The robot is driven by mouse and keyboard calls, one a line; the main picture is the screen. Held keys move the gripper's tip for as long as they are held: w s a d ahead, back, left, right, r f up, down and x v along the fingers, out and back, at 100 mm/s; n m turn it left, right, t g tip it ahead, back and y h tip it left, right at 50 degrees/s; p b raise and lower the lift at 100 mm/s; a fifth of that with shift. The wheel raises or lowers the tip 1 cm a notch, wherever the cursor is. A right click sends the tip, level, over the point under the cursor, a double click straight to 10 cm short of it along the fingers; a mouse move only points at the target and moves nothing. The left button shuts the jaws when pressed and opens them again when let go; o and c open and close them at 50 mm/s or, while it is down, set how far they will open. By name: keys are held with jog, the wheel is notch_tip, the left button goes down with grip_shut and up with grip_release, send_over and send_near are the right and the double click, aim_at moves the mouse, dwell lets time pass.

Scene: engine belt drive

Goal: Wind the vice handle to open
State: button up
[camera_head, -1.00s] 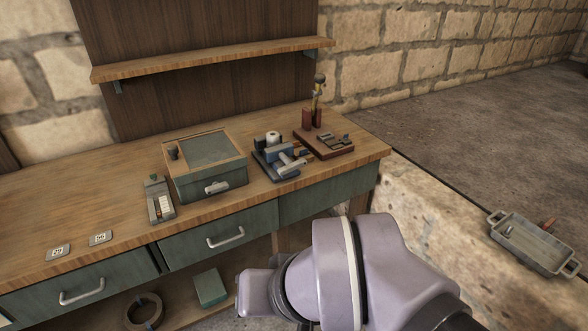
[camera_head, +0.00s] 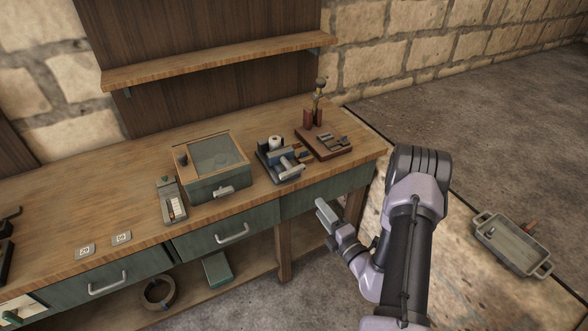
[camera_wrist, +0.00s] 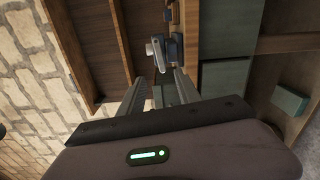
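The small blue-grey vice (camera_head: 278,160) stands at the front edge of the wooden bench, towards its right end. A pale grey bar, which looks like its handle, (camera_head: 288,164) sticks out at its front. In the wrist view the vice (camera_wrist: 175,48) and the bar (camera_wrist: 156,49) show just beyond my fingertips. My gripper (camera_head: 323,214) is in front of the bench, lower right of the vice and apart from it. In the wrist view my gripper (camera_wrist: 162,80) has its two fingers spread, with nothing held between them.
A green-grey box with a glass lid (camera_head: 214,165) stands left of the vice. A brown board with small parts (camera_head: 324,142) lies to its right. Green drawers (camera_head: 310,193) are below the bench top. A metal tray (camera_head: 512,242) lies at the right.

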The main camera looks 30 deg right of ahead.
aim_at(293, 174)
jog(key=w, duration=0.5)
jog(key=w+b, duration=0.1)
jog(key=w, duration=0.5)
jog(key=w+a+b, duration=0.1)
jog(key=w, duration=0.5)
jog(key=shift+s, duration=0.1)
grip_shut()
